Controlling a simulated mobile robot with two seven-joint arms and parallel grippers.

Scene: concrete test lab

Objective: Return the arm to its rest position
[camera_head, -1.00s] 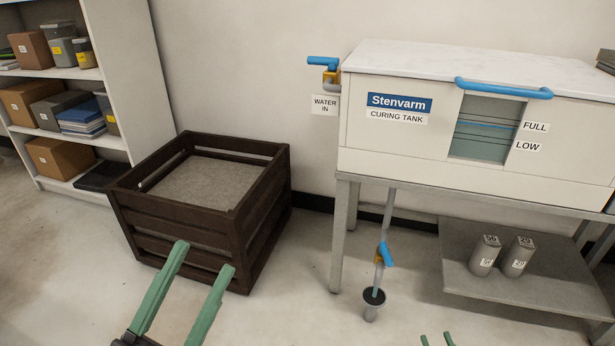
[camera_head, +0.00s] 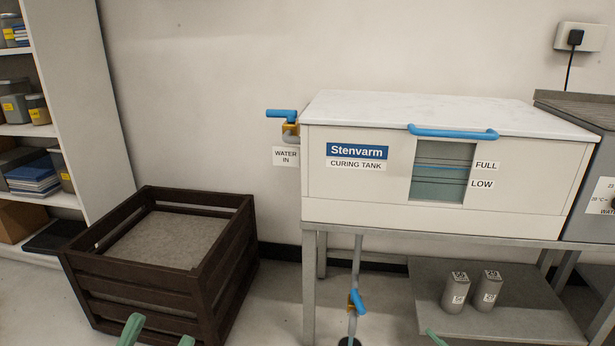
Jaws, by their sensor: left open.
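My left gripper (camera_head: 160,331) is open and empty at the bottom edge. Only its two green fingertips show, in front of the dark wooden crate (camera_head: 140,298); the rest of the arm is below the picture.
A blue-handled water inlet valve (camera_head: 285,118) sticks out at the tank's left. A drain valve (camera_head: 355,300) hangs below. Two grey cylinders (camera_head: 457,292) stand on the lower shelf (camera_head: 520,322). A shelving unit (camera_head: 85,100) stands at left. Some floor is clear between crate and stand.

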